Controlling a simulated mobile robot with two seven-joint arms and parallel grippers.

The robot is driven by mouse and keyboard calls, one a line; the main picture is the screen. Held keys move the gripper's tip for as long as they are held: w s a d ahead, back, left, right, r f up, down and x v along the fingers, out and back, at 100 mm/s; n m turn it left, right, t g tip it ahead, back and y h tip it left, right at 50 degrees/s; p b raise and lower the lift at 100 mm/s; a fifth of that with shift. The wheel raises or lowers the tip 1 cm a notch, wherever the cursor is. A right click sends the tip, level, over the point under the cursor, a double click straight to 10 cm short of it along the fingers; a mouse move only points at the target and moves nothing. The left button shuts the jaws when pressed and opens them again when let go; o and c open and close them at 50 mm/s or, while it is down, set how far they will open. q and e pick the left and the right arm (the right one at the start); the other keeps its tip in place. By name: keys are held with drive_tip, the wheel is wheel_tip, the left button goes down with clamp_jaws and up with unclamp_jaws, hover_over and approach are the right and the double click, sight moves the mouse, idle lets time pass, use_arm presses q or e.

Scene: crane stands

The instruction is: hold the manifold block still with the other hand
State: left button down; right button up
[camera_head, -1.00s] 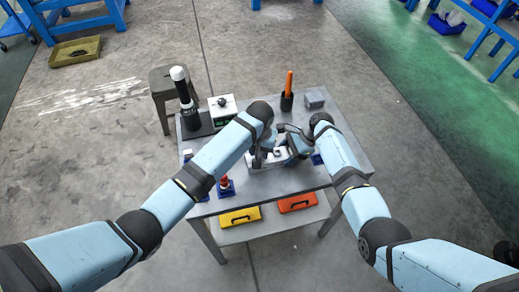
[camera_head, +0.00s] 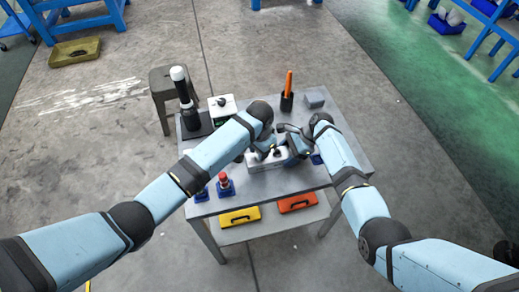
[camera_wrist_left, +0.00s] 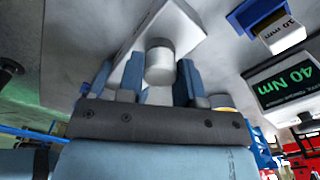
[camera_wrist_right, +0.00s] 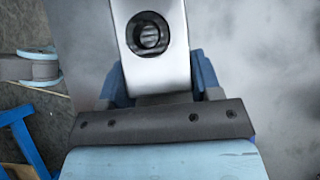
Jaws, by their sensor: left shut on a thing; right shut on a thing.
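The manifold block (camera_head: 256,164) is a pale metal block on the grey table, partly hidden by my grippers in the head view. In the right wrist view the block (camera_wrist_right: 160,70) shows a round threaded hole on its face. My right gripper (camera_wrist_right: 160,85) is shut on the block, one finger on each side. My left gripper (camera_wrist_left: 159,70) is shut on a pale metal cylinder (camera_wrist_left: 160,58). Beyond the cylinder, the pale block (camera_wrist_left: 170,22) shows in the left wrist view. I cannot tell how the cylinder joins the block.
A 40 Nm display (camera_wrist_left: 287,86) shows close by. A stool (camera_head: 162,88) stands at the left.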

use_arm(q)
drive_tip(key=m, duration=0.4)
drive_tip(key=m, duration=0.2)
drive_tip(key=shift+m, duration=0.4)
drive_tip(key=m, duration=0.2)
drive_tip(key=shift+m, duration=0.3)
drive_tip(key=m, duration=0.3)
drive_tip(key=shift+m, duration=1)
